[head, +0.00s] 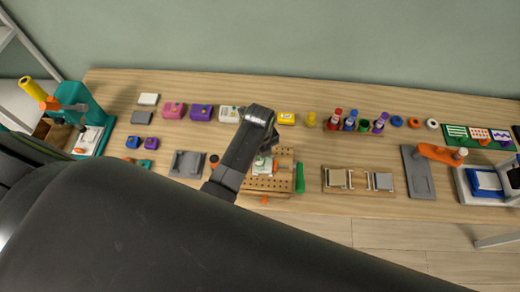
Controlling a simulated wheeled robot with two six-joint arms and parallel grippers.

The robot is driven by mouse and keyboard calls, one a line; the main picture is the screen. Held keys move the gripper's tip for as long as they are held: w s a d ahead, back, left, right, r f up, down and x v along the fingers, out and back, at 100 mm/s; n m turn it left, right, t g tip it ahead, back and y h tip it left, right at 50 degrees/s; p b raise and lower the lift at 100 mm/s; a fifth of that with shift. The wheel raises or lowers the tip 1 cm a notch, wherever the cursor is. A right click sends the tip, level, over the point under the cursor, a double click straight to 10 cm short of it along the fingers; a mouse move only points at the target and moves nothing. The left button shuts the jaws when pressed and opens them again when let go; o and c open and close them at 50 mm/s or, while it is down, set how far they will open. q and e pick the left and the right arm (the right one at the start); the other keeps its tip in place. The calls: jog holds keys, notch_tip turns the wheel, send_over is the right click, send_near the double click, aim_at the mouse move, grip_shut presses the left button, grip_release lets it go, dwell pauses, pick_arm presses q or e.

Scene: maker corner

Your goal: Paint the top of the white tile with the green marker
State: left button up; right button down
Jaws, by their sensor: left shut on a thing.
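The white tile (262,171) lies on a wooden board with holes (262,186) near the middle of the bench, partly covered by my arm. Some green shows on its upper part. My left gripper (268,150) is above the tile, its fingers mostly hidden by its own wrist. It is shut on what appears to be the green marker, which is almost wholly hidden. In the marker rack (352,133), red, blue and purple markers stand upright, while the green place (364,125) holds only a short green piece. My right gripper is not in view.
A green bar (300,178) stands at the board's right edge. Small coloured boxes (201,112) line the back left. A grey plate (187,164) lies left of the board, and a wooden tray with metal pieces (357,181) lies right. A teal press (84,105) stands far left.

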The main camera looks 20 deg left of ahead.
pick_arm(q)
jog(key=shift+s+d, duration=0.35)
jog(key=shift+s, duration=0.35)
jog(key=shift+d, duration=0.15)
jog(key=shift+w+d, duration=0.25)
jog(key=shift+d, duration=0.25)
jog(key=shift+d, duration=0.1)
jog(key=shift+w+d, duration=0.15)
jog(key=shift+d, duration=0.4)
jog(key=shift+w+a, duration=0.15)
jog(key=shift+w, duration=0.6)
jog(key=shift+w, duration=0.15)
